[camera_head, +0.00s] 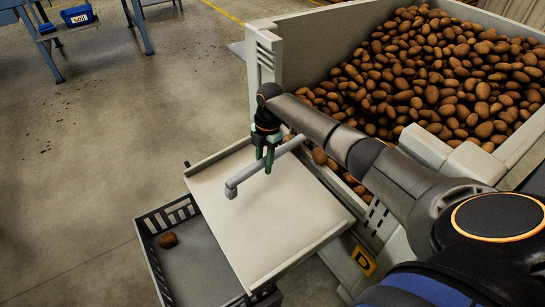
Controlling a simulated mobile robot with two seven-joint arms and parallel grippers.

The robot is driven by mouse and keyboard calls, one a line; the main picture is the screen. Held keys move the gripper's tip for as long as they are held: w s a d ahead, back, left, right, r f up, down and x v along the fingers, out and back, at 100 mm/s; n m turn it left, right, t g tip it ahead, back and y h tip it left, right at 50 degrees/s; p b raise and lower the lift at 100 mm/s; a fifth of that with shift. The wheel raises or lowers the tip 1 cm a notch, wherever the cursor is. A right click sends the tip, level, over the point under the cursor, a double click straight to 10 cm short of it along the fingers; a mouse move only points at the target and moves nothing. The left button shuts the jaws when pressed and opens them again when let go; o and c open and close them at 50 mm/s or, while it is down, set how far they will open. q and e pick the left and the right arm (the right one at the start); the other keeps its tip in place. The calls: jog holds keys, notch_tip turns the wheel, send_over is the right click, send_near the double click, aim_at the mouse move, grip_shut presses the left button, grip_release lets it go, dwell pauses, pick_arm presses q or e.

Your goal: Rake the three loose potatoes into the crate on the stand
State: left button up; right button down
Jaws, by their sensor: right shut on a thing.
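My right gripper (265,161), with green fingertips, is shut on a grey bar-shaped tool (247,177), which looks like the rake. The bar lies slanted over the pale sloping board (275,225), its blunt end toward the lower left. I cannot tell whether it touches the board. The dark slatted crate (152,262) is below the board's left edge, partly hidden by it. One brown potato (168,240) lies in the crate. Another potato (319,156) shows at the board's upper end, beside my arm. My forearm hides part of that area. My left gripper is out of view.
A large pale bin (308,45) heaped with potatoes (440,75) stands at the upper right, its post (265,62) close behind my gripper. A blue box (78,16) sits on a bench at the upper left.

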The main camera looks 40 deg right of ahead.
aim_at(252, 168)
jog(key=a, duration=0.4)
jog(key=shift+w, duration=0.1)
pick_arm(q)
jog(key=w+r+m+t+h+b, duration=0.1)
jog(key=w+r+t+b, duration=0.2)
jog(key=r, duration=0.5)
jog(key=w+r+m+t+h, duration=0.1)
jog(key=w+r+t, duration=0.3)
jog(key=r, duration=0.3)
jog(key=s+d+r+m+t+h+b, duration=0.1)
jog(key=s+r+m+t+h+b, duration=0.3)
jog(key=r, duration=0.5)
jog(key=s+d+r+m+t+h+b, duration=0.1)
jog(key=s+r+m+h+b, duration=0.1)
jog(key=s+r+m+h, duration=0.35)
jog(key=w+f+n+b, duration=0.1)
jog(key=b, duration=0.1)
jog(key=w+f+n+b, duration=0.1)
jog(key=b, duration=0.1)
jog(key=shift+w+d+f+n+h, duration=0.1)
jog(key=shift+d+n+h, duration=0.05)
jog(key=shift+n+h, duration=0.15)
pick_arm(e)
jog(key=w+a+f, duration=0.1)
jog(key=a+f, duration=0.1)
jog(key=a, duration=1.5)
jog(key=w+a+f, duration=0.1)
jog(key=a+f, duration=0.1)
jog(key=a, duration=1.5)
jog(key=shift+f, duration=0.35)
